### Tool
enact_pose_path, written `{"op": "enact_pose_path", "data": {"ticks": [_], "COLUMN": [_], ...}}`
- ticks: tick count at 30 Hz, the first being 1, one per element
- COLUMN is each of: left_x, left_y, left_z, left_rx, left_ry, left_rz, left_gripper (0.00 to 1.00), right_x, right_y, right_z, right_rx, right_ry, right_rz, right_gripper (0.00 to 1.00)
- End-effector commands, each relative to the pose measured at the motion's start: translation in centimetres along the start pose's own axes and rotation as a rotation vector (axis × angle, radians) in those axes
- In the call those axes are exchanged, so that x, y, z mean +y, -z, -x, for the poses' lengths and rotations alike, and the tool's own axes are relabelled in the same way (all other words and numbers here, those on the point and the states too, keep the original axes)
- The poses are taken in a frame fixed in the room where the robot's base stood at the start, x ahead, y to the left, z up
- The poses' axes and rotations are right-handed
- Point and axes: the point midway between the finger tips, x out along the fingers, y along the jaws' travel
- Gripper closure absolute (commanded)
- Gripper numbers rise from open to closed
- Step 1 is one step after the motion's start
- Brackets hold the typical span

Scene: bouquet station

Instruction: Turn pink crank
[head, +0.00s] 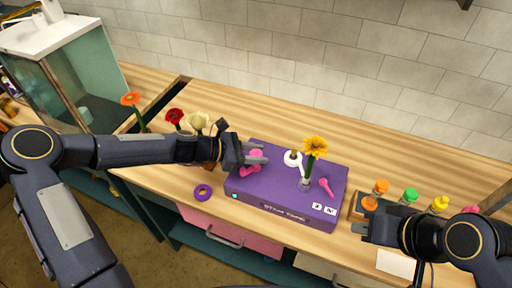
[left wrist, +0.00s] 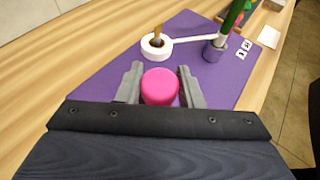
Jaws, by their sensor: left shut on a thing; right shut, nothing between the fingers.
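The pink crank (head: 256,156) sits at the left end of the purple box (head: 280,205), which is labelled as stem tape. Its round knob (left wrist: 160,86) is between the fingers of my left gripper (left wrist: 160,80) in the left wrist view. My left gripper also shows in the head view (head: 262,157), shut on the crank's knob and partly covering it. A second pink lever (head: 327,187) stands on the right part of the box. My right gripper (head: 363,231) is shut and empty, right of the box near the counter's front.
A yellow flower (head: 314,146) stands upright in a grey holder (head: 305,184) beside a white tape roll (head: 292,158) on the box. Red (head: 175,116) and white flowers (head: 198,121) are behind my left arm.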

Motion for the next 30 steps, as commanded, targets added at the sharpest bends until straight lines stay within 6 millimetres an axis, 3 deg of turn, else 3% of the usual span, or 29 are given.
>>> {"op": "enact_pose_path", "data": {"ticks": [12,29,30], "left_x": [0.13,0.05,0.04], "left_y": [-0.04,-0.02,-0.02], "left_z": [-0.03,-0.04,-0.04], "left_rx": [-0.001,-0.002,-0.002], "left_ry": [0.187,0.217,0.217], "left_rz": [-0.08,-0.088,-0.088], "left_gripper": [0.89,0.89,0.63], "right_x": [-0.1,-0.11,-0.11], "right_y": [0.11,0.11,0.11], "right_z": [0.22,0.23,0.23], "right_rx": [0.0,0.0,0.0], "right_ry": [0.0,0.0,0.0], "right_rz": [0.0,0.0,0.0], "right_gripper": [1.0,1.0,1.0]}}
